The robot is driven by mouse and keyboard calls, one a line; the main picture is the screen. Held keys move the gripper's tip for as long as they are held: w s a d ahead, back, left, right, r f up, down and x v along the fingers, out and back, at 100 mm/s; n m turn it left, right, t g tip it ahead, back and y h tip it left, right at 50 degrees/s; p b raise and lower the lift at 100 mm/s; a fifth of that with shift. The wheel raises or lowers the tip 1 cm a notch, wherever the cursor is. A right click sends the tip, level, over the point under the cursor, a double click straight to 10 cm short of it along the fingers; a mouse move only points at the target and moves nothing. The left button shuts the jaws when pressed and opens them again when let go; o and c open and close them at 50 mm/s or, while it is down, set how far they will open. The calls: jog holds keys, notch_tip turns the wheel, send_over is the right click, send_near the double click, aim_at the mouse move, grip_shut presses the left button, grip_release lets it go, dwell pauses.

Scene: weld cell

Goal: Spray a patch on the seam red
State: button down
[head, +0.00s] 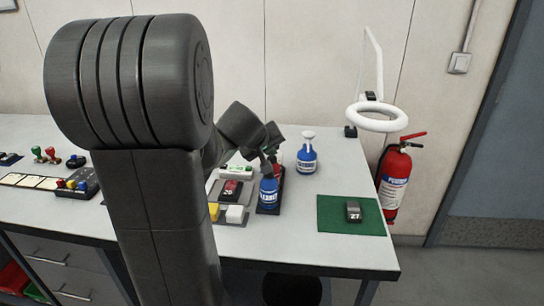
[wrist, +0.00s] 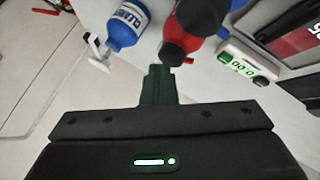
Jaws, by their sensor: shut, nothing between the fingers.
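My gripper (wrist: 157,85) is shut and empty. In the head view my gripper (head: 270,146) is over the rack of spray cans. A red can with a dark top (wrist: 187,40) is just beyond my fingertips in the wrist view; I cannot tell whether they touch. In the head view the red can is mostly hidden behind my gripper. A blue can with a dark top (head: 268,194) stands in front of it in a dark rack (head: 267,211). A dark numbered part (head: 353,211) lies on a green mat (head: 333,225); no seam can be made out.
A blue cleaner bottle with a white trigger (head: 307,160) stands right of the rack. A small meter with a green display (wrist: 243,62) and a dark red-edged block (head: 231,190) are left of it. A ring lamp (head: 377,118) rises behind the mat, by a fire extinguisher (head: 394,182).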

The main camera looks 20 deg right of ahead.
aim_at(271, 159)
jog(key=shift+r+p, duration=0.55)
jog(key=shift+r, duration=0.25)
notch_tip(271, 159, up, 5)
jog(key=p, duration=0.4)
jog(key=shift+r, duration=0.1)
jog(key=shift+a, duration=0.1)
dwell(2.2)
jog(key=w+a+r+y+p, duration=0.1)
jog(key=a+y+p, duration=0.3)
jog(key=a, duration=1.1)
jog(key=w+a+r+n+y+p, duration=0.1)
jog(key=w+a+y+p, duration=0.2)
jog(key=a, duration=1.2)
jog(key=w+a+r+n+y+p, duration=0.1)
jog(key=a+y+p, duration=0.6)
jog(key=a, duration=0.8)
jog(key=shift+w+a+r, duration=0.35)
jog(key=shift+w+a, duration=0.05)
jog(key=shift+w, duration=0.35)
